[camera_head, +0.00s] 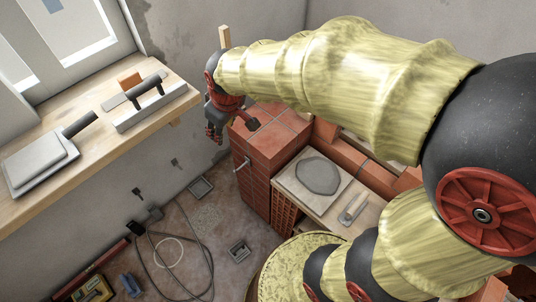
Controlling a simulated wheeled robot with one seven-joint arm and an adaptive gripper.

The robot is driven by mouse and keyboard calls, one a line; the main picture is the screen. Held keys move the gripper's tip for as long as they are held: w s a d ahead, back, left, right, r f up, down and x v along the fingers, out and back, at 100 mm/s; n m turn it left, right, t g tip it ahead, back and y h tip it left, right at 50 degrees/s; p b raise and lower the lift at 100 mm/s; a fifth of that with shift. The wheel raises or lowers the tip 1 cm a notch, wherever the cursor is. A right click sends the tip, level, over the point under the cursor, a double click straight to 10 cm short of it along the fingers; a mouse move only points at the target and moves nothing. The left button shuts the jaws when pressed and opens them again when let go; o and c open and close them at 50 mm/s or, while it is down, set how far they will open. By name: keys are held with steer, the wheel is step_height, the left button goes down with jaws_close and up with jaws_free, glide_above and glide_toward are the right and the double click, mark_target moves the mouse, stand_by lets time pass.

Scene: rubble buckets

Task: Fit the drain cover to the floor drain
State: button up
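A small square fitting with a dark recessed middle (239,250), which looks like the floor drain, is set in the floor at lower centre. A flat grey square with a dark rim (201,188) lies on the floor farther back, near the brick stack; it may be the drain cover, but I cannot tell for sure. My gripper (232,128) is high in the picture, beside the top of the brick stack and well above the floor. Its dark fingers with red parts look spread apart, and I see nothing between them. It is apart from both floor items.
A brick stack (262,155) and a board with a grey mortar patch (296,172) stand right of the open floor. A wooden sill (100,136) with trowels is at left. A cable loop (180,262) and tools lie on the floor at lower left.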

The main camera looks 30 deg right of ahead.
steer(key=s+d+r+m+p, duration=0.1)
steer(key=s+r+m, duration=0.1)
steer(key=s+r, duration=0.3)
steer(key=s+d+r+m+t+p, duration=0.1)
steer(key=s+r, duration=0.4)
steer(key=s, duration=0.9)
steer(key=shift+d+r+m+p, duration=0.3)
steer(key=shift+d+m+p, duration=0.3)
steer(key=shift+m, duration=0.4)
steer(key=shift+d, duration=0.1)
steer(key=shift+o, duration=0.7)
steer(key=shift+w, duration=0.1)
